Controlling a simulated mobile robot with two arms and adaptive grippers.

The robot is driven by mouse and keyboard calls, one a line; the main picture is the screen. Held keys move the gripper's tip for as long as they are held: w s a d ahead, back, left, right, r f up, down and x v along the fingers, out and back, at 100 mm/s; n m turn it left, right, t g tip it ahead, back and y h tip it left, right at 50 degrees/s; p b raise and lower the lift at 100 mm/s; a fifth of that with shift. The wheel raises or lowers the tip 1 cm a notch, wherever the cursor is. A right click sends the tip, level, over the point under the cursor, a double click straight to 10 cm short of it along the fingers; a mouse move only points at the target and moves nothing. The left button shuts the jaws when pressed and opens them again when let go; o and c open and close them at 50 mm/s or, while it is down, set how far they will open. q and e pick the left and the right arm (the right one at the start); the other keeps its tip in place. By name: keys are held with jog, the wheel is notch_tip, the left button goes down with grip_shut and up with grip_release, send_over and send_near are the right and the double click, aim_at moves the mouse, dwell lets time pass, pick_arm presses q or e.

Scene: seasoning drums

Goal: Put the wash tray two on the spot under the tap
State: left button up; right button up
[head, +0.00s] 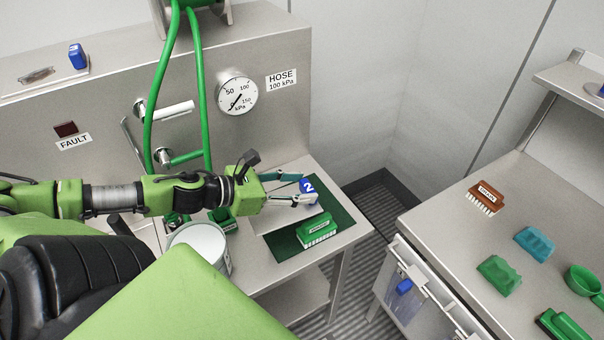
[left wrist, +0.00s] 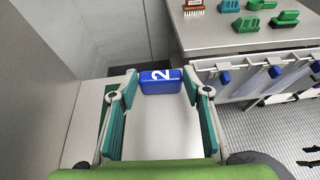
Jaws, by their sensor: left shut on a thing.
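Wash tray two shows as a pale metal tray (left wrist: 155,125) with a blue block marked 2 (left wrist: 160,80) at its end; the blue block also shows in the head view (head: 308,188). My left gripper (head: 302,189) reaches in from the left and is shut on that blue block, its fingertips on either side of it in the left wrist view (left wrist: 160,84). The tray is over a dark green mat (head: 338,216) on the steel counter; I cannot tell whether it touches. The tap fittings (head: 180,157) are on the wall panel behind my arm. My arm hides the spot under them.
A green brush (head: 317,230) lies on the mat beside the tray. A white bucket (head: 203,243) stands left of it, near green items. A green hose (head: 200,80) hangs in front of the panel. The right-hand counter (head: 440,240) holds a brown brush (head: 486,196) and green tools.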

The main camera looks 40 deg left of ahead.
pick_arm(q)
jog(key=shift+s+d+r, duration=0.1)
jog(key=shift+s+r, duration=0.15)
jog(key=shift+s, duration=0.05)
jog(key=shift+r, duration=0.1)
